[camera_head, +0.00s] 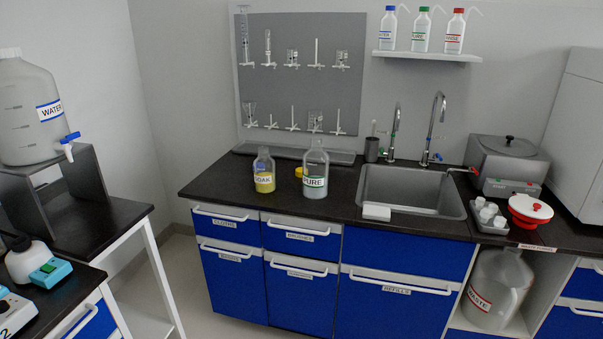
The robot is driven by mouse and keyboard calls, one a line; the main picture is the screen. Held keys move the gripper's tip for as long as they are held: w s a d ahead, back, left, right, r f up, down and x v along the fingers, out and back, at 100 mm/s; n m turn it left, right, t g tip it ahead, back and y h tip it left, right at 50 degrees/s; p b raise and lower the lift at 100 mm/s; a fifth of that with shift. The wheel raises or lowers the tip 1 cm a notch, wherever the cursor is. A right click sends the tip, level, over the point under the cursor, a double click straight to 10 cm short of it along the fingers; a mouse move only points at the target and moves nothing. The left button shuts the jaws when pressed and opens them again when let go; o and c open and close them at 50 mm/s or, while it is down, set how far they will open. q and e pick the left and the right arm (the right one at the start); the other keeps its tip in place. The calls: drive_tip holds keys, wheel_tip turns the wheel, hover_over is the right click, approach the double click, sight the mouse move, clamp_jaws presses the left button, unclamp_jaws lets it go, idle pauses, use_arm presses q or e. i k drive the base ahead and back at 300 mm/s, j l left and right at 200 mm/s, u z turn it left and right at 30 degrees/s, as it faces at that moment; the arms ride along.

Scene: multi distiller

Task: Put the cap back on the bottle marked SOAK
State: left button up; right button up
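The bottle marked SOAK (264,172) stands upright on the dark counter left of the sink. It is clear with a pale yellow label band or contents low down, and its neck shows no coloured cap. A small yellow round thing, which looks like a cap (298,172), lies on the counter between SOAK and the PURE bottle, partly hidden behind PURE. The bottle marked PURE (315,170) stands upright just right of it, also with no coloured cap seen. Neither of my grippers is in view.
The sink (411,190) is to the right, with a white block (376,212) at its front edge. A pegboard (300,75) hangs behind the bottles. The counter left of SOAK is clear. A WATER container (28,108) stands on a stand at far left.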

sight(265, 173)
drive_tip(key=i+j+z, duration=0.1)
drive_tip(key=z, duration=0.6)
drive_tip(key=i+j+z, duration=0.2)
drive_tip(key=j, duration=0.15)
drive_tip(key=i+j+z, duration=0.2)
drive_tip(key=j, duration=0.15)
drive_tip(key=i+j+z, duration=0.2)
drive_tip(key=j, duration=0.15)
drive_tip(key=j+z, duration=0.2)
drive_tip(key=j, duration=0.2)
drive_tip(key=i+j, duration=0.1)
drive_tip(key=j, duration=0.3)
drive_tip(key=i+j, duration=0.1)
drive_tip(key=j, duration=0.3)
drive_tip(key=i+j, duration=0.1)
drive_tip(key=j, duration=0.35)
drive_tip(key=i+z, duration=0.05)
